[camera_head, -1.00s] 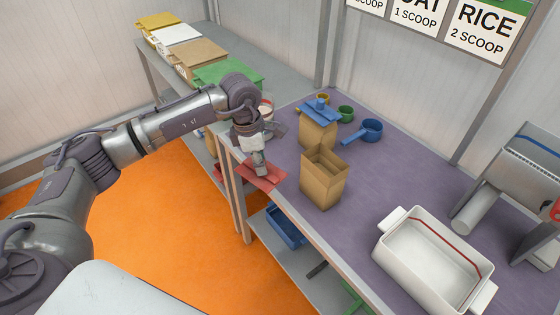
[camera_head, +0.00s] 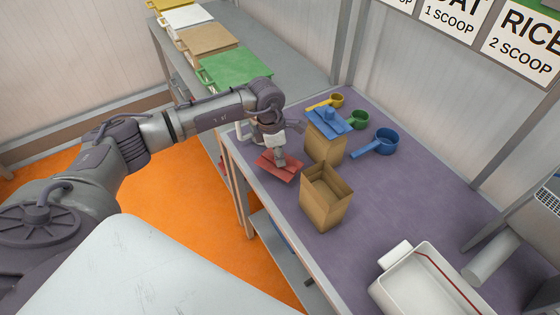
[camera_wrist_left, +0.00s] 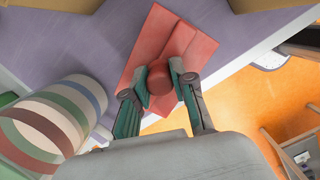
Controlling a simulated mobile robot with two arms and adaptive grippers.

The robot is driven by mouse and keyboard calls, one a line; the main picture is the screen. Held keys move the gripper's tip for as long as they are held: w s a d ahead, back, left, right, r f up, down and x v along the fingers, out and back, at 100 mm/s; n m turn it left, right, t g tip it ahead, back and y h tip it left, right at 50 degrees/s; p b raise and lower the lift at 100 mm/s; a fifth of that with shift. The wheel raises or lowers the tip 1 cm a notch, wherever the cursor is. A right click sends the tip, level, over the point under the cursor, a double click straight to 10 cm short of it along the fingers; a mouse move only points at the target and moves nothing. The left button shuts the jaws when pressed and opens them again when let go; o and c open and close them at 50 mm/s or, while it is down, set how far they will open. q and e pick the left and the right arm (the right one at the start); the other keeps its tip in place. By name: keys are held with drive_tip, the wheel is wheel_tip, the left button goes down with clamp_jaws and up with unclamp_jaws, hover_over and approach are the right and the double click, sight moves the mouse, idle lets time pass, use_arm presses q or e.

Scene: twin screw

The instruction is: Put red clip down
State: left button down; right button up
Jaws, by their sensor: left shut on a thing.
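The red clip (camera_head: 270,167) is a flat red piece with a round red knob. My left gripper (camera_head: 281,163) is over the purple table, near its left edge. In the left wrist view the gripper (camera_wrist_left: 160,88) is shut on the knob of the red clip (camera_wrist_left: 190,52), with a finger on each side. The clip is over the table's edge area, with orange floor showing past it. I cannot tell whether it touches the table top. My right gripper is not in view.
An open brown bag (camera_head: 325,200) stands just right of the clip. Another bag (camera_head: 324,150) with a blue clip (camera_head: 329,120) stands behind. Blue (camera_head: 378,143), green (camera_head: 357,120) and yellow (camera_head: 335,101) scoops lie farther back. A white tub (camera_head: 392,290) is at front right. A striped round thing (camera_wrist_left: 55,115) is beside the gripper.

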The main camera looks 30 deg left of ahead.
sight(273, 163)
use_arm(q)
drive_tip(key=shift+f, duration=0.35)
wheel_tip(273, 163, down, 4)
drive_tip(key=shift+w+r+p, duration=0.1)
drive_tip(key=shift+r+p, duration=0.1)
drive_tip(key=shift+p, duration=0.25)
drive_tip(key=shift+f, duration=0.1)
drive_tip(key=c, duration=1)
unclamp_jaws()
drive_tip(key=shift+o, duration=0.2)
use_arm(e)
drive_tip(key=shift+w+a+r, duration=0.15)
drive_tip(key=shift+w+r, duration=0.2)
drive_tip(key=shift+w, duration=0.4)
use_arm(q)
drive_tip(key=shift+r, duration=0.6)
wheel_tip(273, 163, up, 11)
drive_tip(key=s+a+b, duration=0.1)
drive_tip(key=b, duration=0.2)
drive_tip(key=shift+a, duration=0.2)
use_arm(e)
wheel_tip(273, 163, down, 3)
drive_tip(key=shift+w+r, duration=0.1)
